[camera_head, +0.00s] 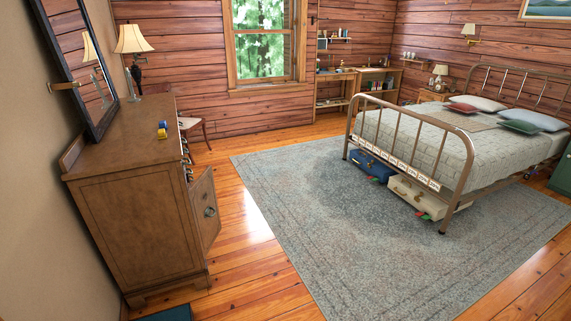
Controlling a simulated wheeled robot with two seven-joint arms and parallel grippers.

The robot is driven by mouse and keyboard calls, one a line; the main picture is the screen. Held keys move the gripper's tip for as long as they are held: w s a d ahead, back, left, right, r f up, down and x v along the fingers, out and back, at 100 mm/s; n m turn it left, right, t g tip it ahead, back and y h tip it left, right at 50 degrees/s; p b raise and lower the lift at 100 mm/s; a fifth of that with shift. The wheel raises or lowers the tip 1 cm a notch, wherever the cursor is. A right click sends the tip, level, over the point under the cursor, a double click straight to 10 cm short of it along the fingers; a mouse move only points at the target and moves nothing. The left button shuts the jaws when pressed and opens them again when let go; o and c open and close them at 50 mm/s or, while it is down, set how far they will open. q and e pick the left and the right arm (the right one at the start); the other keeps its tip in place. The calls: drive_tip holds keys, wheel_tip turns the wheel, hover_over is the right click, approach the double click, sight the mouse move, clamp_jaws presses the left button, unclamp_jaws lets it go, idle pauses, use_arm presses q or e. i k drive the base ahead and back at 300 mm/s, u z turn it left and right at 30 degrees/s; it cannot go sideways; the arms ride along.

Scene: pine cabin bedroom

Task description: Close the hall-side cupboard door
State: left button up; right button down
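A brown wooden dresser (130,230) stands against the wall at the left. A cupboard door (206,205) at the near end of its front stands open, swung out over the floor. A round dark handle (210,212) shows on the door. The inside of that cupboard is hidden by the dresser's side and the door. Further along the front, several dark handles show at a steep angle, so I cannot tell how the other doors or drawers stand. Neither of my grippers is in view.
A lamp (133,45), a mirror (80,60) and small blue and yellow items (162,130) are on the dresser. A chair (194,128) stands beyond it. Bare floor (250,240) and a grey rug (340,230) lie between the door and the bed (425,140).

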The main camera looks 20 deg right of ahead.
sight(202, 194)
drive_tip(key=z, duration=0.65)
drive_tip(key=i, duration=1.9)
drive_tip(key=u, duration=1.1)
drive_tip(key=i, duration=0.7)
drive_tip(key=u, duration=0.85)
